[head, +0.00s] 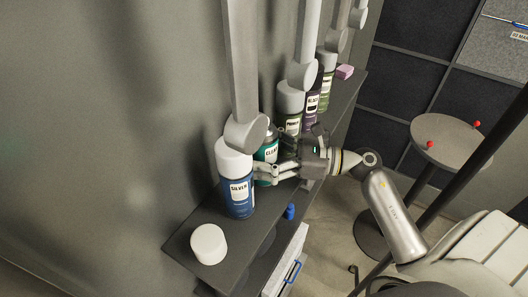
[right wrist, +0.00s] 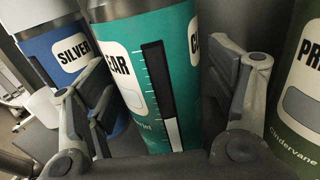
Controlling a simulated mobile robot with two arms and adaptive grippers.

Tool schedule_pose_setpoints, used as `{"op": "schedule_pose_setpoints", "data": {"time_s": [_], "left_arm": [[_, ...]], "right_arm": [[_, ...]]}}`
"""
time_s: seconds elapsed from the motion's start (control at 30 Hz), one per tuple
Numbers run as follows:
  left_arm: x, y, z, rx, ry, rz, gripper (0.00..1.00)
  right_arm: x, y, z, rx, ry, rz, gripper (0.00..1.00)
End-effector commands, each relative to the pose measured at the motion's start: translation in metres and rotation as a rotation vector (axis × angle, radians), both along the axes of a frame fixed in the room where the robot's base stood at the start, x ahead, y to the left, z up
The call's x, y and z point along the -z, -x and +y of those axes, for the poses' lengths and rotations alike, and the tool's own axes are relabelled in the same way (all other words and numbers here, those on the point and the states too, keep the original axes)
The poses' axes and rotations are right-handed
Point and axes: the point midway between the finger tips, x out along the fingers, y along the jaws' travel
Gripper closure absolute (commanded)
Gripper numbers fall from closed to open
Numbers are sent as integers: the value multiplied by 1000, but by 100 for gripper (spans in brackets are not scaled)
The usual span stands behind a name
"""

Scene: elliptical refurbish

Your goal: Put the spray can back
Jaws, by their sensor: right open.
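A teal spray can labelled CLEAR (head: 268,149) stands on the dark shelf (head: 205,222) in a row of cans. My right gripper (head: 272,165) is beside it at the shelf's front side. In the right wrist view, the teal can (right wrist: 155,75) lies between the two open fingers of the gripper (right wrist: 163,85), with visible gaps. The blue SILVER can (head: 238,190) with a white cap stands nearer the shelf end, left of the teal can. The PRIMER can (head: 291,110) stands on its other side. The lower end of the teal can is hidden. My left gripper is out of view.
A loose white cap (head: 208,243) sits at the shelf's near end. Grey rods with round ends hang over the cans. A round stool (head: 449,142) stands right.

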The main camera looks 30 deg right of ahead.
Motion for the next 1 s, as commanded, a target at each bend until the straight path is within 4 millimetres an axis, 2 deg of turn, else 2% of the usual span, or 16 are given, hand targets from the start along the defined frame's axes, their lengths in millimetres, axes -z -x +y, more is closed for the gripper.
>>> {"op": "schedule_pose_setpoints", "data": {"time_s": [0.07, 0.23, 0.5, 0.67, 1.0], "left_arm": [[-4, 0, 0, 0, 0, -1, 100], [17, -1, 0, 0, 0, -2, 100], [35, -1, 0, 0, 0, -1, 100], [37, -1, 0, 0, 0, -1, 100], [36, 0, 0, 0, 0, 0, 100]], "right_arm": [[-4, 0, 0, 0, 0, 0, 21], [5, 16, -21, 1, 5, 1, 21], [2, 40, -53, 0, 2, 1, 21], [-1, 45, -60, 0, 0, 0, 21], [-2, 45, -60, 0, 0, 0, 21]]}}
